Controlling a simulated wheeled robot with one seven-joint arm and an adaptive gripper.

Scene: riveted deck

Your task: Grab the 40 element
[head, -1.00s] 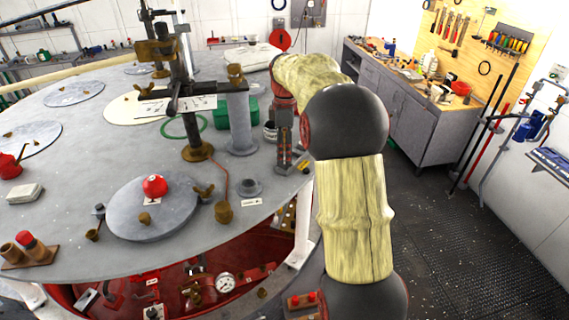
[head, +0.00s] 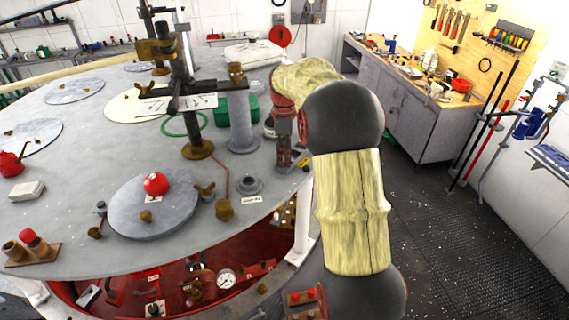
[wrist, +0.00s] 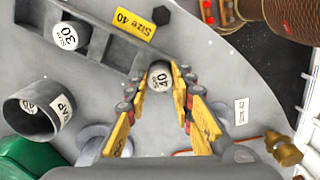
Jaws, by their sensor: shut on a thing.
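The 40 element (wrist: 160,76) is a small pale cylinder with "40" on its end. In the wrist view it sits between the yellow finger pads of my gripper (wrist: 160,90), which is shut on it. Beside it is a grey rack (wrist: 100,48) with a yellow "Size 40" label (wrist: 134,22). I cannot tell whether the element still touches the rack. A white element marked 30 (wrist: 71,35) sits in another slot of the rack. In the head view my gripper (head: 283,152) is over the right edge of the round deck; the held element cannot be made out there.
In the head view a grey post (head: 240,122) and a red ball (head: 156,184) stand on the deck (head: 70,225).

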